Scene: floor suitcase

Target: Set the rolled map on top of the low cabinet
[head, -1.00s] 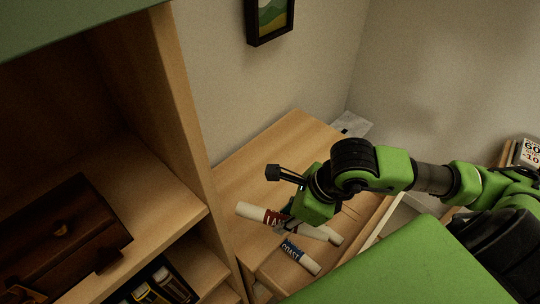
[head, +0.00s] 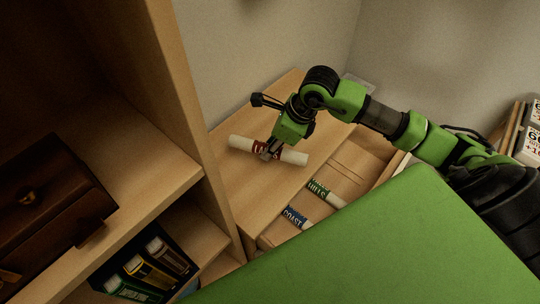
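A white rolled map (head: 292,156) with a red label is in the head view, over the top of the low wooden cabinet (head: 232,186). My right gripper (head: 268,151) comes down on its middle, with the fingers around it, and appears shut on it. The gripper hides part of the label. The map lies roughly level, at or very close to the cabinet top; any small gap cannot be told. My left gripper is not in view.
The cabinet's open drawer (head: 352,176) holds a roll labelled HILLS (head: 319,189) and a roll labelled COAST (head: 295,216). A tall shelf (head: 190,110) with a brown case (head: 50,205) and several books (head: 150,268) stands at left. A green panel (head: 400,250) fills the lower right.

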